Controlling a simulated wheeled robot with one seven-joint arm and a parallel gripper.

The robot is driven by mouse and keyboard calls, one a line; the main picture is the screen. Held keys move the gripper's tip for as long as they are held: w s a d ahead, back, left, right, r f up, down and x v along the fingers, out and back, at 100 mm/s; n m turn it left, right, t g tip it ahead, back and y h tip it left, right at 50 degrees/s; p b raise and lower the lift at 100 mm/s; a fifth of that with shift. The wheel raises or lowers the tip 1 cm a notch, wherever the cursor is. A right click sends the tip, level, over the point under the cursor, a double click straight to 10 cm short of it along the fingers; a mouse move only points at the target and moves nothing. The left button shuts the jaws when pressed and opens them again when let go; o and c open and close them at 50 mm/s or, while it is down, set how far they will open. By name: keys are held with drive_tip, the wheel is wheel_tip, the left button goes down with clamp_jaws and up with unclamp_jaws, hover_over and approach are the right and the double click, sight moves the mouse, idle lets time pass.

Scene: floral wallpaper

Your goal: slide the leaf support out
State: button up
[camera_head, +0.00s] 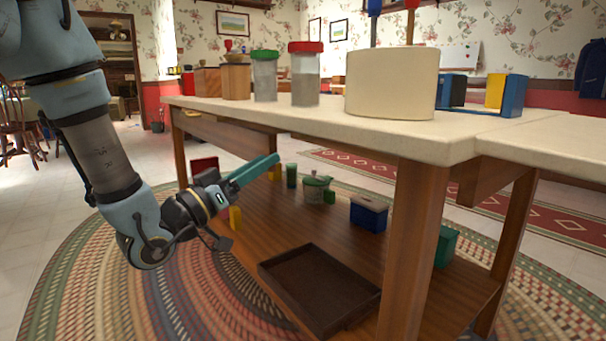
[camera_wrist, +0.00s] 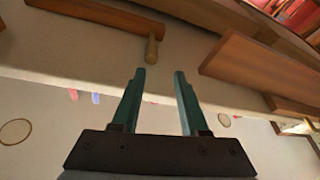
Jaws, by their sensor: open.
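In the wrist view, a flat wooden bar (camera_wrist: 100,14) with a short round wooden peg (camera_wrist: 152,48) sits against the pale underside of the tabletop; it looks like the leaf support. My gripper (camera_wrist: 160,72) is open and empty, its two teal fingers apart. The peg lies just past the fingertips, roughly in line with the gap between them. In the head view my gripper (camera_head: 274,159) reaches below the near edge of the table (camera_head: 400,138), above the lower shelf. The bar and peg cannot be made out clearly in the head view.
A wooden board (camera_wrist: 260,72) runs beside the fingers on the right in the wrist view. A table leg (camera_head: 412,250) stands right of my gripper. The lower shelf holds a dark tray (camera_head: 318,285), a pot (camera_head: 315,188) and a blue box (camera_head: 368,213). Jars stand on top.

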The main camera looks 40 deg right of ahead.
drive_tip(key=shift+g+h, duration=0.3)
drive_tip(key=shift+h, duration=0.1)
drive_tip(key=b+x, duration=0.1)
drive_tip(key=x, duration=0.6)
drive_tip(key=s+b+x, duration=0.1)
drive_tip(key=x, duration=0.2)
drive_tip(key=shift+d+b, duration=0.3)
drive_tip(key=shift+d, duration=0.2)
clamp_jaws()
drive_tip(key=shift+f, duration=0.1)
idle(0.5)
